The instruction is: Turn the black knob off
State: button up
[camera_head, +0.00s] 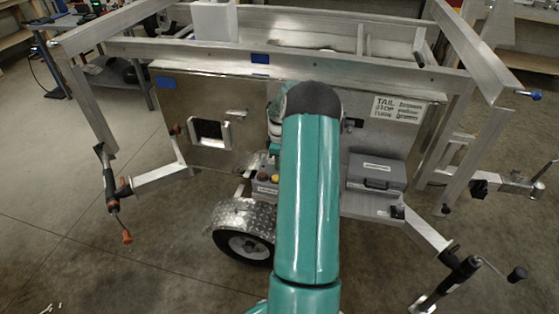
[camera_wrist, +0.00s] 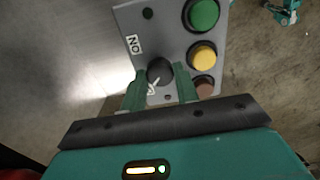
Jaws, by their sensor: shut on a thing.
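The black knob (camera_wrist: 159,71) sits on a grey control panel (camera_wrist: 150,28) in the wrist view. My gripper (camera_wrist: 160,82) has its two green fingers on either side of the knob, shut on it. A white mark shows on the knob's near side. A label reading "ON" (camera_wrist: 133,45), turned sideways, is up and left of the knob. In the head view the control box (camera_head: 264,187) is on the trailer's front, partly behind my arm. The knob and my fingertips cannot be made out there.
Green (camera_wrist: 203,14), yellow (camera_wrist: 202,57) and reddish-brown (camera_wrist: 204,87) buttons line the panel close to my right finger. In the head view a grey case (camera_head: 377,173) sits right of my arm. A wheel fender (camera_head: 243,214) is below the control box. Open floor lies at left.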

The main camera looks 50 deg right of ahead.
jog(key=o, duration=1)
jog(key=shift+c, duration=0.2)
notch_tip(320, 180, up, 14)
jog(key=w+a+r+m+t+h, duration=0.1)
jog(key=a+r, duration=0.4)
jog(key=a, duration=0.4)
jog(key=a+r, duration=0.6)
jog(key=a, duration=0.4)
jog(key=w+a+r+m+t+h, duration=0.1)
jog(key=a+r, duration=0.4)
jog(key=a, duration=0.4)
jog(key=s+a+m+t+y, duration=0.1)
jog(key=s+a, duration=0.7)
jog(key=a, duration=0.2)
jog(key=s+a+m+t+y, duration=0.1)
jog(key=s+a+t, duration=0.1)
jog(key=s+a, duration=0.6)
jog(key=a, duration=0.3)
jog(key=shift+s+m+t, duration=0.15)
jog(key=shift+m+t, duration=0.15)
jog(key=shift+m, duration=0.1)
